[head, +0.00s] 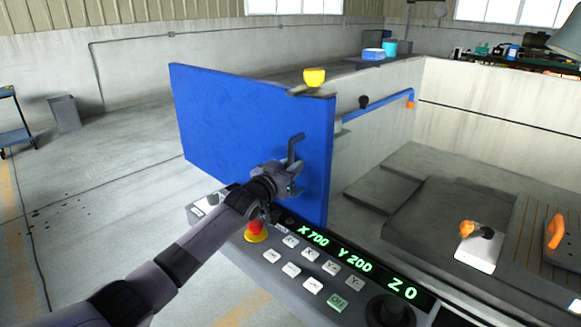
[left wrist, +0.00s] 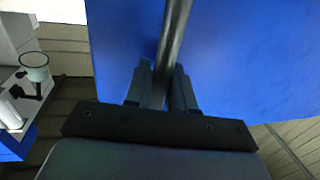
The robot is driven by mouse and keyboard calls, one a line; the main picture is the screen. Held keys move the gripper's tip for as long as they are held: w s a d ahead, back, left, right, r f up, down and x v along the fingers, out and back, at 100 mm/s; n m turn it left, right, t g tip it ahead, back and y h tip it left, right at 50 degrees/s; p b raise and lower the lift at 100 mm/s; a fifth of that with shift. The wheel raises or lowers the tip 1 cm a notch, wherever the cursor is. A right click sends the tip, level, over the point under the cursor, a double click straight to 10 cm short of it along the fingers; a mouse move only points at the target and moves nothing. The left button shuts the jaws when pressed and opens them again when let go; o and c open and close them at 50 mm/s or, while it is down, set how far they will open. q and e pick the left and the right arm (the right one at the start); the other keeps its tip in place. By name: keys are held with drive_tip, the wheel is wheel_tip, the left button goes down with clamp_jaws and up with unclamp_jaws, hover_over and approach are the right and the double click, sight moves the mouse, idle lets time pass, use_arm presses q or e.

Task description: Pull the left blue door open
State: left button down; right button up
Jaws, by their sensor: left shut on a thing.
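The left blue door (head: 240,125) is a flat blue panel that stands swung out at an angle from the machine, with open space to its right. A dark bar handle (head: 295,148) is fixed near its right edge. My left gripper (head: 292,180) is at the handle's lower part. In the left wrist view the two fingers of my left gripper (left wrist: 164,88) are closed around the dark handle (left wrist: 174,40), with the blue door (left wrist: 245,60) filling the background. My right gripper is in neither view.
A control panel (head: 320,262) with buttons, a red stop knob (head: 256,228) and a green readout stands below the door, close to my left arm. A yellow cup (head: 314,77) shows at the door's top edge. The machine bed (head: 420,215) lies right. Open floor (head: 110,190) lies left.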

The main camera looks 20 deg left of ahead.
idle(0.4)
use_arm(q)
drive_tip(key=c, duration=1.1)
unclamp_jaws()
drive_tip(key=shift+s, duration=0.1)
drive_tip(key=shift+s+a, duration=0.2)
drive_tip(key=shift+s, duration=0.95)
drive_tip(key=shift+s+a, duration=0.2)
drive_tip(key=shift+s, duration=0.95)
drive_tip(key=shift+s+a, duration=0.2)
drive_tip(key=shift+s, duration=0.95)
drive_tip(key=shift+s+f, duration=0.1)
